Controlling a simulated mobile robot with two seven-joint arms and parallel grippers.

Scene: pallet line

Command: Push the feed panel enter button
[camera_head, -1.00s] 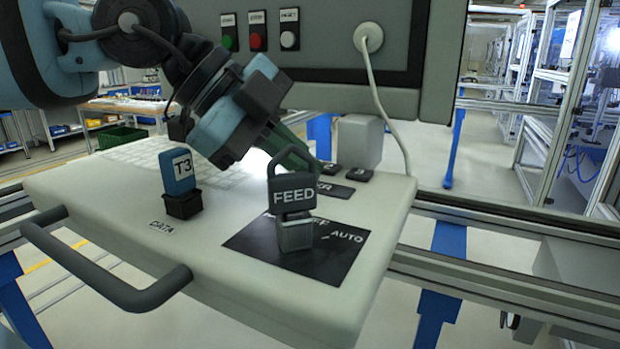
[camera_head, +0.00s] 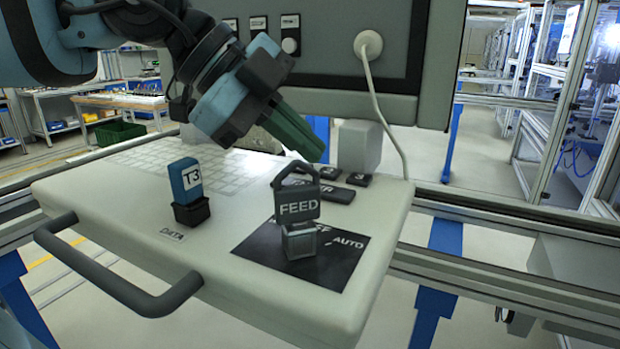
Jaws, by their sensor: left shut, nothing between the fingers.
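The feed panel (camera_head: 110,217) is a pale sloping console with a keyboard. Dark keys lie behind the FEED switch: two small ones, one marked 3 (camera_head: 359,179), and wide ones in front of them. A wide key whose lettering seems to end in "ER" (camera_head: 326,210) is probably the enter button; the FEED tag (camera_head: 298,207) partly hides it. My left gripper (camera_head: 314,153) comes from upper left, its dark green fingers shut and empty. Its tips appear above and behind the small keys, apart from them. My right gripper is out of view.
A blue T3 key tag (camera_head: 186,178) stands upright at the DATA label. A grey handle (camera_head: 125,290) juts from the front edge. A grey block (camera_head: 358,147) and a white cable (camera_head: 381,100) stand behind the keys, below an upright button panel (camera_head: 400,40).

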